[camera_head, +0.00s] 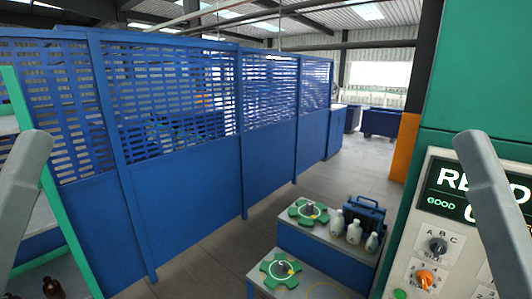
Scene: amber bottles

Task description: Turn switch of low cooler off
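No part in view is plainly marked as the low cooler, and I cannot tell which switch belongs to it. A control panel (408,262) at the right carries a display (446,204) reading "GOOD", with larger text partly hidden by my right arm. Below it are a dark rotary knob (437,245) marked A, B, C and an orange rotary knob (426,279) on a dial. Grey links of my two arms show at the left and right edges. Neither gripper is in view.
A blue slatted partition (185,205) fills the left and middle. Low grey-topped blocks (330,238) hold two green cross-shaped pieces (281,271), several pale bottles (354,232) and a blue crate (366,211). Dark amber bottles (53,288) stand lower left. Floor (335,180) is open beyond.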

